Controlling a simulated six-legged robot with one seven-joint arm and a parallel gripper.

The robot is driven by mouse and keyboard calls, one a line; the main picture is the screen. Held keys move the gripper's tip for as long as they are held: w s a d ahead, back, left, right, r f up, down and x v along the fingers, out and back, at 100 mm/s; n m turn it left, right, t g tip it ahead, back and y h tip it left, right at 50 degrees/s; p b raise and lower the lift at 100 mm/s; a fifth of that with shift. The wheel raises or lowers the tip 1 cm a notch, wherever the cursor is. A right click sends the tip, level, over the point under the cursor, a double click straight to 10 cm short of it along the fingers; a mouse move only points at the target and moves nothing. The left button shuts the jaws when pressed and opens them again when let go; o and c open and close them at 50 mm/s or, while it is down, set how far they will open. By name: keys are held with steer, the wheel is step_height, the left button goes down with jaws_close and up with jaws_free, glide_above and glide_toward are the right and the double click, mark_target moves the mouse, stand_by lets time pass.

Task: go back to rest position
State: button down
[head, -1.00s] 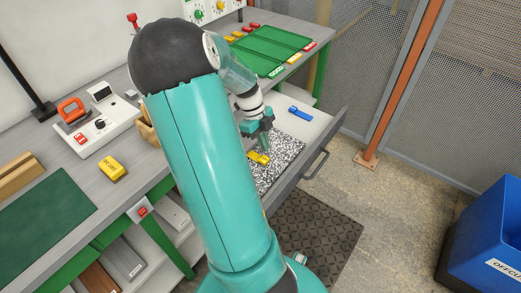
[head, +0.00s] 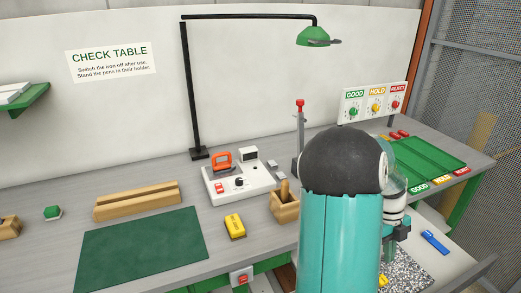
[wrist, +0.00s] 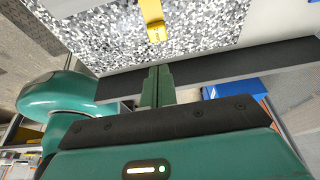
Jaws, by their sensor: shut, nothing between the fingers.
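My gripper (wrist: 157,88) shows in the wrist view with its two green fingers together and nothing between them. In the head view it is mostly hidden by my teal arm, over the open drawer at the lower right. A yellow tool (wrist: 153,22) lies on the speckled mat (wrist: 90,45) ahead of the fingertips and apart from them. In the head view only a bit of the yellow tool (head: 383,281) shows beside my arm, on the speckled mat (head: 408,272).
A blue tool (head: 434,241) lies in the drawer's pale part. On the table are a green mat (head: 145,248), a yellow block (head: 235,226), a white iron station (head: 240,190) and a wooden holder (head: 285,209). A green tray (head: 425,158) stands at the back right. A lamp (head: 313,37) overhangs the table.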

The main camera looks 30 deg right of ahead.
steer(key=w+a+r+n+t, duration=0.3)
steer(key=w+a+r+n, duration=0.25)
steer(key=a+n, duration=0.4)
steer(key=w+a+r+n+t, duration=0.2)
steer(key=w+a+r+n, duration=0.4)
steer(key=a+n, duration=0.4)
steer(key=s+a+r+n+t, duration=0.2)
steer(key=a+r+n, duration=0.1)
steer(key=a+n, duration=0.6)
steer(key=s+a+r+n+t, duration=0.1)
steer(key=a+r+n+t, duration=0.1)
steer(key=a+n, duration=0.7)
steer(key=a+r, duration=0.1)
steer(key=a, duration=0.3)
steer(key=shift+s+a+h, duration=0.15)
steer(key=shift+s+h, duration=0.15)
steer(key=shift+s, duration=0.05)
